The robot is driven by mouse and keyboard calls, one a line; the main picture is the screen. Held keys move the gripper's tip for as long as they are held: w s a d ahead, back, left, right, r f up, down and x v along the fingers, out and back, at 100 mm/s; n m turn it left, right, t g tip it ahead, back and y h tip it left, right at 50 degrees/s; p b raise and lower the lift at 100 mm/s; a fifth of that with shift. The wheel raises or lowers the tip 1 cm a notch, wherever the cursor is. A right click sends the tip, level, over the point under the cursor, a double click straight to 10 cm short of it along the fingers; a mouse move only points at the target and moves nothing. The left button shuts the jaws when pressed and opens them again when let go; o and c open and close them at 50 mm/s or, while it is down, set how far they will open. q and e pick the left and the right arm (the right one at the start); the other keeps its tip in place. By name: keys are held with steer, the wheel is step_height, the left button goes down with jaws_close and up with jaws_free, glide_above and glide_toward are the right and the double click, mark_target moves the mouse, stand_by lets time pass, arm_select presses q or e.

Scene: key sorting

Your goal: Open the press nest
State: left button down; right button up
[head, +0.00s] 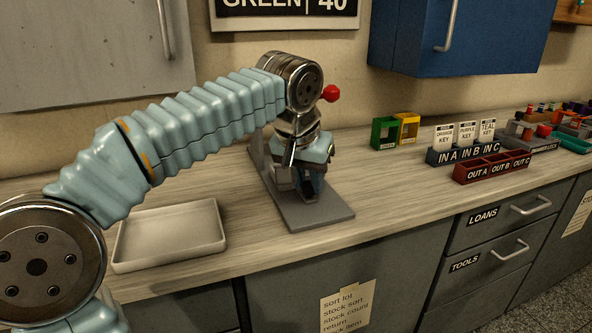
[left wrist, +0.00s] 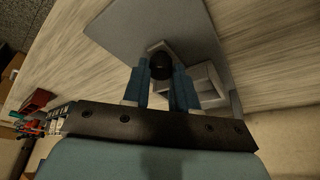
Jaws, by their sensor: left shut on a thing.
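The press stands on the counter in the middle of the head view, with a flat grey base plate (head: 318,214) and a red ball knob (head: 331,93) on its upper right. My left arm reaches in and hides much of its column. My left gripper (head: 308,192) is low over the base plate, pointing down. In the left wrist view its blue fingers (left wrist: 161,82) are shut on a dark round knob (left wrist: 161,65). The knob sits beside light grey blocks (left wrist: 207,84) of the press nest. How far the nest is open I cannot tell. My right gripper is out of view.
An empty pale tray (head: 125,262) lies left of the press. Green (head: 384,133) and yellow (head: 409,121) holders, a dark IN rack (head: 437,157) with key cards and a red OUT rack (head: 463,177) stand to the right. The counter between press and racks is clear.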

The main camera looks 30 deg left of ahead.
arm_select(q)
steer(key=shift+s+d, duration=0.7)
steer(key=shift+d, duration=0.15)
steer(key=c, duration=0.9)
jaws_free()
steer(key=shift+r, duration=0.1)
steer(key=p+v, duration=0.3)
steer(key=v, duration=1)
steer(key=shift+s+r, duration=0.15)
steer(key=shift+r, duration=0.15)
